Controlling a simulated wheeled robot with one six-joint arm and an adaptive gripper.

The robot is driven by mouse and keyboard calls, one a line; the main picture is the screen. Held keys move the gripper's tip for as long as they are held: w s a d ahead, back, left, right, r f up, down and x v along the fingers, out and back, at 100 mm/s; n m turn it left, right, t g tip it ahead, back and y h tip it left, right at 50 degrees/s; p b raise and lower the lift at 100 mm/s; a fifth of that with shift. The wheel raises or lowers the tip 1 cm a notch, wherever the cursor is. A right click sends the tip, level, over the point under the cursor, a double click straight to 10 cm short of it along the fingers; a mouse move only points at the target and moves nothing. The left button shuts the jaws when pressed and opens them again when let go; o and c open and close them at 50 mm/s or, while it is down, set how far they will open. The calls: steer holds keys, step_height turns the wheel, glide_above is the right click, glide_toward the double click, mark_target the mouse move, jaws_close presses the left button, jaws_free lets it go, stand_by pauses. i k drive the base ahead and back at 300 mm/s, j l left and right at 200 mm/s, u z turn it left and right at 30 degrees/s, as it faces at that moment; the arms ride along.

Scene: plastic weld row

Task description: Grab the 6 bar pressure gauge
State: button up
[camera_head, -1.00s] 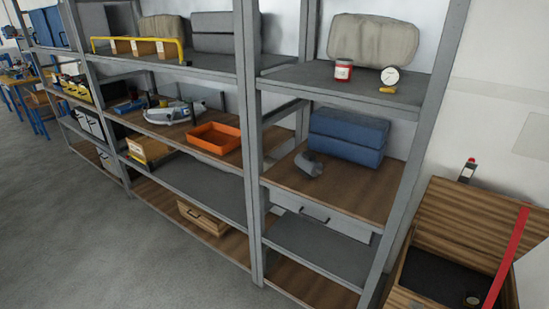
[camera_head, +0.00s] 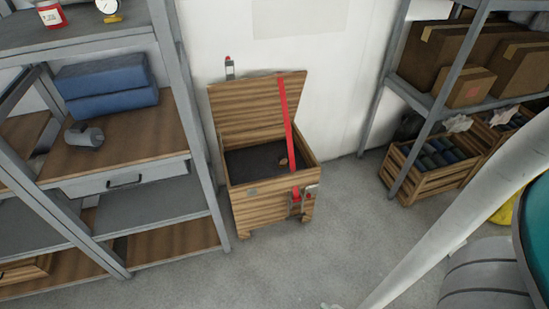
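My gripper is not in view.
A red can (camera_head: 51,14) is left of the gauge. Blue folded stacks (camera_head: 108,84) and a grey cylindrical part (camera_head: 84,137) lie on the shelf below. A red strap (camera_head: 287,120) crosses the chest. Crates (camera_head: 425,170) stand right. The floor (camera_head: 345,225) between is clear.

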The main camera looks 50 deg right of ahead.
mark_target(283, 160)
steer(key=i+l, duration=0.15)
steer(key=l, duration=0.25)
steer(key=i+l, duration=0.15)
steer(key=l, duration=0.2)
steer(key=i+l, duration=0.15)
steer(key=l, duration=0.25)
steer(key=i+l, duration=0.1)
steer(key=l, duration=0.3)
steer(key=i+l, duration=0.15)
steer(key=l, duration=0.2)
steer(key=i+l, duration=0.15)
steer(key=l, duration=0.25)
steer(key=z, duration=0.05)
